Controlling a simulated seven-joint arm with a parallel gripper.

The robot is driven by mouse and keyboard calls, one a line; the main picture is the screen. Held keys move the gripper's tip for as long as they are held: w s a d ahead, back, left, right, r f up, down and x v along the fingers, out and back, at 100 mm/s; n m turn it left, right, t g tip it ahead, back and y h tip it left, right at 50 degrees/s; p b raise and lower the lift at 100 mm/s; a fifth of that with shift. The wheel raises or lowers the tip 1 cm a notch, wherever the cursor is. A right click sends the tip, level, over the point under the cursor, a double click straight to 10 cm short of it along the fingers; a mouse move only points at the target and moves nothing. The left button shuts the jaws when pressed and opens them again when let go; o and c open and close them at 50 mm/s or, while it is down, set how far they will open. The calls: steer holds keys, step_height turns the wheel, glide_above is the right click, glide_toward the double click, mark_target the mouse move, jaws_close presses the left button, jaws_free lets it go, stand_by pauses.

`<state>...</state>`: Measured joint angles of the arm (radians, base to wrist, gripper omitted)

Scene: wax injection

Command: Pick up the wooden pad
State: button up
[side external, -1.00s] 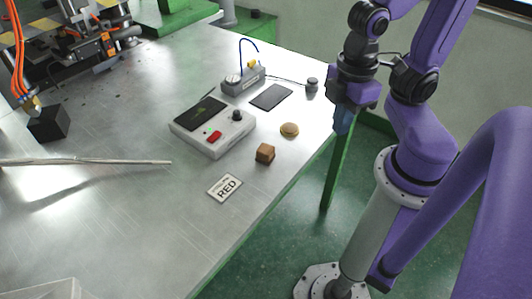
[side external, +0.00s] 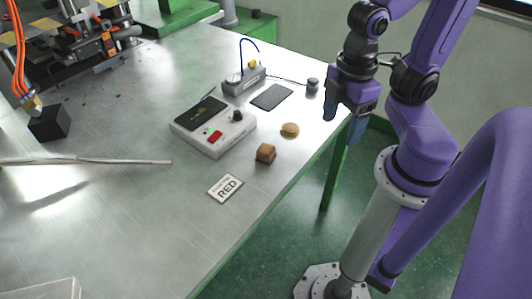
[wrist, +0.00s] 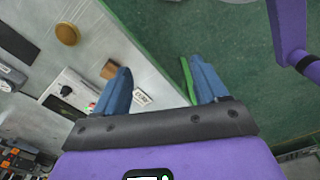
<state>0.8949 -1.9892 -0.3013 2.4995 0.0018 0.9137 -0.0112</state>
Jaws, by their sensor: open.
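A round tan, wooden-looking pad (side external: 289,130) lies on the metal table near its right edge. A small brown wooden-looking block (side external: 265,153) sits just nearer the camera; I cannot tell for certain which is the named pad. In the wrist view the round pad (wrist: 67,33) is at upper left and the block (wrist: 109,69) is close beside the left finger. My gripper (side external: 343,118) is open and empty, to the right of both and beyond the table edge. Its blue fingers (wrist: 161,66) stand wide apart in the wrist view, with the floor and table edge between them.
A white control box (side external: 213,130) with a red button and black knob stands left of the block.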

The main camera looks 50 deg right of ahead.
steer(key=w+a+n, duration=0.2)
steer(key=w+n, duration=0.2)
steer(key=w, duration=0.5)
steer(key=n, duration=0.4)
glide_above(266, 148)
steer(key=f, duration=1.3)
steer(key=shift+s+a, duration=0.2)
steer(key=shift+a, duration=0.15)
steer(key=shift+w+d+f, duration=0.1)
steer(key=shift+d+f, duration=0.1)
steer(key=shift+f, duration=0.8)
steer(key=shift+w+d+f, duration=0.1)
steer(key=shift+d+f, duration=0.05)
steer(key=shift+f, duration=1.5)
steer(key=c, duration=1.1)
